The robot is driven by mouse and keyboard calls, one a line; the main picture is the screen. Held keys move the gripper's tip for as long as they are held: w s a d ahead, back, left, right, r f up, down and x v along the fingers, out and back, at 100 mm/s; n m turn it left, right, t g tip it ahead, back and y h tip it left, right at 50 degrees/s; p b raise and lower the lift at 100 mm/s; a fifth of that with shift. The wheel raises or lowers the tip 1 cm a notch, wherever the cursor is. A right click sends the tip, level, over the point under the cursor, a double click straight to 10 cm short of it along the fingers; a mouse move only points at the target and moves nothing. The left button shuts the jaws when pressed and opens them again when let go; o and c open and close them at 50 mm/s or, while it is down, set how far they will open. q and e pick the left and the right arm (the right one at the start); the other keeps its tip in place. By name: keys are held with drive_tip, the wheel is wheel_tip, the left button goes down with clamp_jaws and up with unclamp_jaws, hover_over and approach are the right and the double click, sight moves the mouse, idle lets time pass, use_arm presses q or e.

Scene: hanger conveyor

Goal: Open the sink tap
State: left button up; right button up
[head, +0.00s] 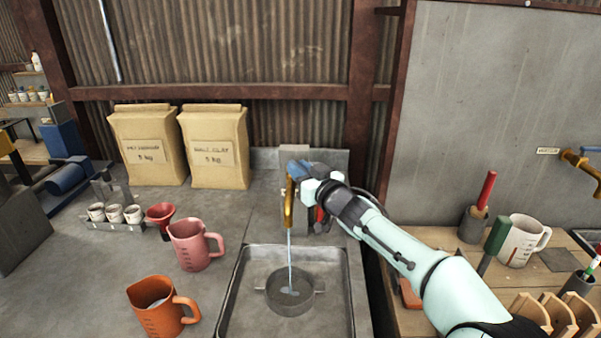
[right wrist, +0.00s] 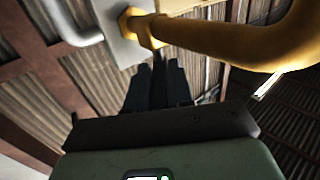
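The brass tap (head: 289,203) stands over the sink (head: 234,292) in the head view. A thin stream of water (head: 290,248) runs from its spout into a round grey pan in the sink. A blue part (head: 298,165) shows at the tap's top, beside my right gripper (head: 305,172). In the right wrist view, the tap's curved pipe (right wrist: 235,42) crosses close above my right gripper (right wrist: 158,68). Its dark fingers point toward the tap's base and look close together. Shadow hides whether they hold anything. My left gripper is not in view.
A pink jug (head: 190,247) and an orange jug (head: 160,309) stand left of the sink. Two paper bags (head: 215,150) stand against the wall. A white jug (head: 521,244) and tool holders are on the right bench. A second brass tap (head: 580,165) is on the right wall.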

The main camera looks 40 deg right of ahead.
drive_tip(key=o, duration=0.3)
drive_tip(key=s+a, duration=0.1)
drive_tip(key=s, duration=1.2)
drive_tip(key=shift+s+a+p, duration=0.15)
drive_tip(key=shift+s+p, duration=0.05)
drive_tip(key=shift+p, duration=0.15)
